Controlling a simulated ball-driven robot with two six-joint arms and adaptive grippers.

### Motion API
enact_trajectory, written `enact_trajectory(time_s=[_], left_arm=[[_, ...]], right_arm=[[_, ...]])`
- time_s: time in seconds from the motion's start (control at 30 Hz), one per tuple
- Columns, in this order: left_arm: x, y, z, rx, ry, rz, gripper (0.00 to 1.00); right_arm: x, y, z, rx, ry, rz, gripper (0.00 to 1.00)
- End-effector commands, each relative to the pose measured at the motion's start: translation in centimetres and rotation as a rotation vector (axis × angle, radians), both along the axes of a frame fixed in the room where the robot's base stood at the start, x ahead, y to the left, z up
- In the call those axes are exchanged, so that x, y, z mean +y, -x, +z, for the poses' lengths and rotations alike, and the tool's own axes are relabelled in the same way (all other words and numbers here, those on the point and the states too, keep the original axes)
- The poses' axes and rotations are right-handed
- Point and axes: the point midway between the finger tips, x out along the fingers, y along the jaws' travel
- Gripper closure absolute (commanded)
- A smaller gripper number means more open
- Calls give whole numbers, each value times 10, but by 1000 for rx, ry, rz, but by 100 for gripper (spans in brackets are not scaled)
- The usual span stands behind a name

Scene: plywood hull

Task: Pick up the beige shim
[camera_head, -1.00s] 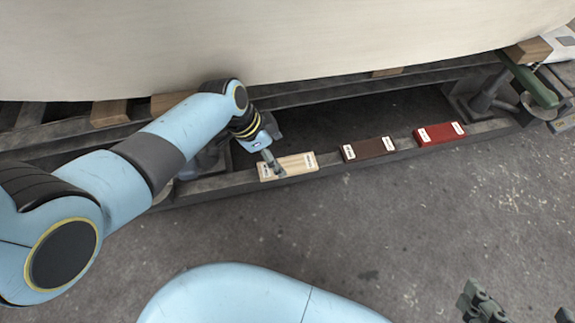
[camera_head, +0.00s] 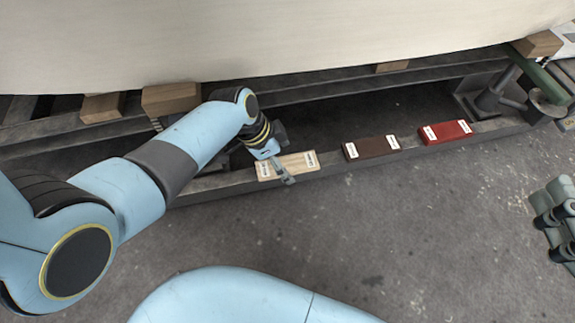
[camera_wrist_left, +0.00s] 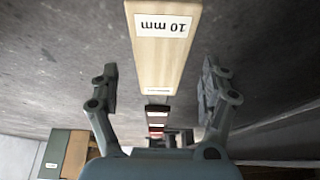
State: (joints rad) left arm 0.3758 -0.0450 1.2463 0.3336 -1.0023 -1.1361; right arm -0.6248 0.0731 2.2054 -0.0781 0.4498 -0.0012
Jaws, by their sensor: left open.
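The beige shim (camera_head: 298,160) is a pale wooden block with white labels at its ends, lying on the dark beam at the centre left. My left gripper (camera_head: 284,175) is at the shim, and one finger crosses in front of its near side. In the left wrist view the shim (camera_wrist_left: 152,68) bears a "10 mm" label and extends into the gap ahead of my open fingers (camera_wrist_left: 158,88). Space shows on both sides of it. My right gripper (camera_head: 555,215) shows partly at the right edge; its opening is unclear.
A brown shim (camera_head: 371,148) and a red shim (camera_head: 445,132) lie farther right on the same beam (camera_head: 225,186). The pale hull (camera_head: 250,40) overhangs behind, above wooden blocks (camera_head: 170,98). A green-topped stand (camera_head: 495,92) is at the right.

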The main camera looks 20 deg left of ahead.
Motion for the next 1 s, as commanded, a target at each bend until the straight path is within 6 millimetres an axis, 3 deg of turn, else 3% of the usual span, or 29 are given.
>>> enact_trajectory(time_s=[0.2,0.5,0.93,1.0], left_arm=[[-2,-1,-7,1,-1,0,20],[-2,-2,-6,0,0,0,20],[-2,-1,-7,1,-1,0,75],[-2,-1,-7,1,-1,0,79]], right_arm=[[3,-11,30,-130,1,16,0],[4,-12,36,-151,1,18,0],[4,-12,35,-149,1,18,0],[4,-12,35,-149,1,18,0]])
